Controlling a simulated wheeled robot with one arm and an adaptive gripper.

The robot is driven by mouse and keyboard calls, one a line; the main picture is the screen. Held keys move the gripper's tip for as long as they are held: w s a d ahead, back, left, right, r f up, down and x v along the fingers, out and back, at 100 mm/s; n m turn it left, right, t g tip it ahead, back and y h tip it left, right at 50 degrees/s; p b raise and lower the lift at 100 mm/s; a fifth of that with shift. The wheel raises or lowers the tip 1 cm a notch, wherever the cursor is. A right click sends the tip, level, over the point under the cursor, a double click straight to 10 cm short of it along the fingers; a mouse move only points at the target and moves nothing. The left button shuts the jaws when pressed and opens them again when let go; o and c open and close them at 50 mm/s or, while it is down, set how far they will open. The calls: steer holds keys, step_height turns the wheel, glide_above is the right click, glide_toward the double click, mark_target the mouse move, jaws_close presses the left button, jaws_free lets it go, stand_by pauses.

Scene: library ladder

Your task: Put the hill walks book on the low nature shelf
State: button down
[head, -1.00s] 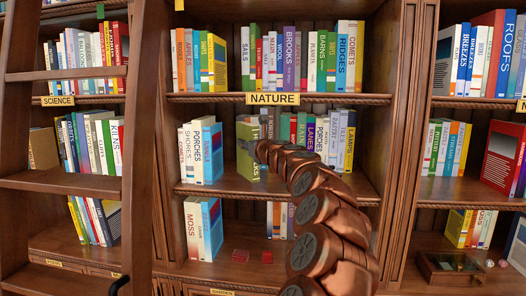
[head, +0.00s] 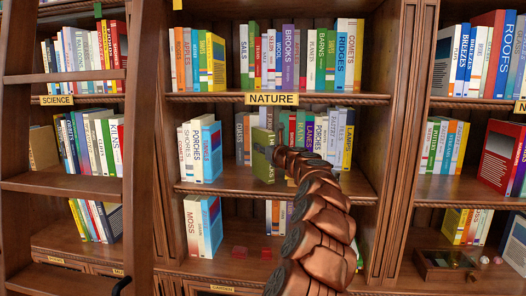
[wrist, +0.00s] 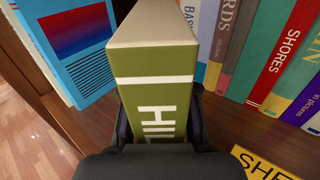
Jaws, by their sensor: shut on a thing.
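The hill walks book (head: 263,155) is olive green and stands upright in front of the shelf below the NATURE label (head: 272,99). My gripper (head: 279,158) is shut on it, partly hidden by my arm in the head view. In the wrist view the book's spine (wrist: 159,108) shows "HIL" between my dark fingers (wrist: 160,125); the lower letters are hidden. The shelf board (head: 232,188) runs beneath the book. I cannot tell whether the book touches it.
A blue-and-white PORCHES book (head: 207,150) stands left of the held book. A row of upright books, including LANES (head: 311,139), stands behind and right. Bare board lies between PORCHES and that row. A ladder (head: 138,150) stands at left.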

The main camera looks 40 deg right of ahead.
steer(key=shift+f, duration=0.6)
steer(key=c, duration=0.9)
jaws_free()
steer(key=shift+f, duration=0.15)
steer(key=shift+b+v, duration=1.65)
steer(key=shift+v, duration=4.35)
